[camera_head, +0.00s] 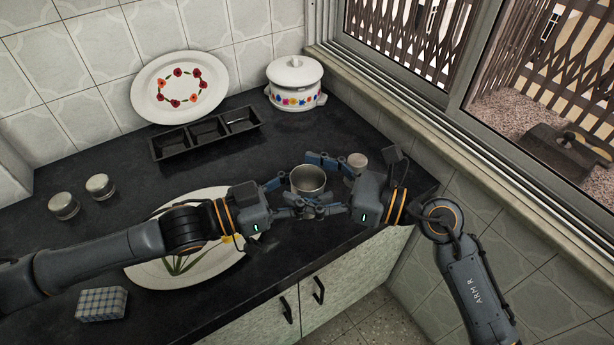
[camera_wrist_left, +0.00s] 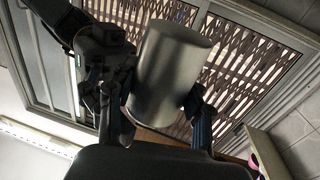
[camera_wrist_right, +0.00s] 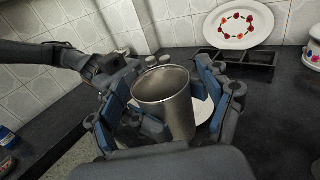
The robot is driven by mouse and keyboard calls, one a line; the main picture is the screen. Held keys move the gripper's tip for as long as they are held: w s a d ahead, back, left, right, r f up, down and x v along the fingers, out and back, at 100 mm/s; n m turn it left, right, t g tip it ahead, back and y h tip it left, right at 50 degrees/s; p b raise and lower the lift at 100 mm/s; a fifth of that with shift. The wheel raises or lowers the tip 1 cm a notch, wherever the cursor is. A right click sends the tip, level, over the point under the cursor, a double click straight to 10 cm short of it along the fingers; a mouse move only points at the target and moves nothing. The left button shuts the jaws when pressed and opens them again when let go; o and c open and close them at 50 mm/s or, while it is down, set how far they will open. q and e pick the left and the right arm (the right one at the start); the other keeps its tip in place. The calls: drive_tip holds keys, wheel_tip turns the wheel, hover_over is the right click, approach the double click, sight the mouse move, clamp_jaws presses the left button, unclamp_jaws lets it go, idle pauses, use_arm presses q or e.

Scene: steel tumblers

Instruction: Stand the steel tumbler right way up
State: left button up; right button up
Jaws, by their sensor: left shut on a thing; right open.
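The steel tumbler (camera_head: 308,180) is between my two grippers, over the front part of the counter, with its open mouth facing up in the head view. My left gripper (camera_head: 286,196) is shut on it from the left. In the left wrist view the tumbler (camera_wrist_left: 170,75) shows as a plain steel cylinder between the fingers. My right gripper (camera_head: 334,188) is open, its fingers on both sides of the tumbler. In the right wrist view the tumbler (camera_wrist_right: 166,98) shows its mouth and part of its inside. Its base is hidden in the head view.
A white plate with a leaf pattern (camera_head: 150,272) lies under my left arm. A black three-part tray (camera_head: 207,134), flowered plate (camera_head: 180,88) and white lidded pot (camera_head: 295,84) stand behind. Two small jars (camera_head: 64,206) and a checked block (camera_head: 101,303) are at left. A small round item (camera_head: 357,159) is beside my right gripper.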

drive_tip(key=shift+c, duration=0.2)
drive_tip(key=c, duration=1.1)
use_arm(q)
drive_tip(key=o, duration=1.2)
use_arm(e)
drive_tip(key=shift+c, duration=1.1)
use_arm(q)
drive_tip(key=shift+o, duration=0.2)
